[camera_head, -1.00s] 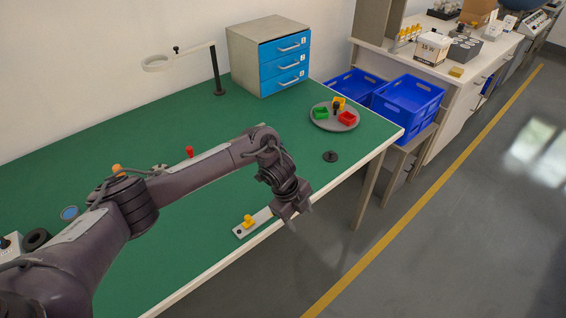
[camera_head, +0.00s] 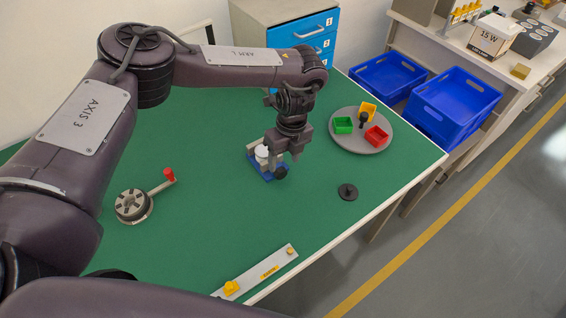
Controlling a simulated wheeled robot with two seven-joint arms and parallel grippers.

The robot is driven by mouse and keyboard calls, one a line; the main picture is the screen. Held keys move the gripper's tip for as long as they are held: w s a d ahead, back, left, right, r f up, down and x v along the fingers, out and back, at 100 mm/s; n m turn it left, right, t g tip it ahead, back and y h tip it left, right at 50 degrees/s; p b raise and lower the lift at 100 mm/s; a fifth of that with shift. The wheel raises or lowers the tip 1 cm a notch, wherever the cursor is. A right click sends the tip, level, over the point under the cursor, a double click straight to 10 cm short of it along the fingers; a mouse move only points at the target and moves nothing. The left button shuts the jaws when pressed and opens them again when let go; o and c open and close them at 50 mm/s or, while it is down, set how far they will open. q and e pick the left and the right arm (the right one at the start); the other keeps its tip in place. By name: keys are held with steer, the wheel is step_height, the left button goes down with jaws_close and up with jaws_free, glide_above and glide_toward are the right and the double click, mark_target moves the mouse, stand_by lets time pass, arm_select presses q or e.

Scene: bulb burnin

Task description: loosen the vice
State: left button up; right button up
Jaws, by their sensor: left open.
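The vice (camera_head: 268,174) is a small blue-based block with grey jaws on the green table, near the middle of the view. A white rounded thing (camera_head: 262,153) sits at its jaws; I cannot tell how firmly it is held. A dark round knob (camera_head: 281,172) is on the vice's near right side. My left gripper (camera_head: 286,157) points down, open, just above and behind the knob and close to the vice. It hides part of the vice, and I cannot tell whether it touches. My right gripper is not in view.
A round grey tray (camera_head: 350,146) with green, yellow and red bins stands to the right. A black disc (camera_head: 347,192) lies nearer. A crank wheel with a red handle (camera_head: 169,175) is at left. A grey bar (camera_head: 262,272) lies along the front edge. The table between is clear.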

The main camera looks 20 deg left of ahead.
mark_target(281, 172)
arm_select(q)
steer(key=f, duration=0.4)
steer(key=shift+s+a+f+p, duration=0.1)
steer(key=shift+s+a+p, duration=0.2)
steer(key=shift+p, duration=0.1)
steer(key=shift+w+f, duration=0.1)
steer(key=shift+f, duration=0.6)
steer(key=c, duration=1)
steer(key=shift+s+a+r+t+h+p, duration=0.15)
steer(key=shift+t+h+p, duration=0.25)
steer(key=shift+p, duration=0.65)
steer(key=shift+s+t, duration=0.1)
steer(key=shift+t, duration=0.2)
steer(key=shift+f+t+h+p, duration=0.2)
steer(key=shift+t+h+p, duration=0.25)
steer(key=shift+t+h, duration=0.15)
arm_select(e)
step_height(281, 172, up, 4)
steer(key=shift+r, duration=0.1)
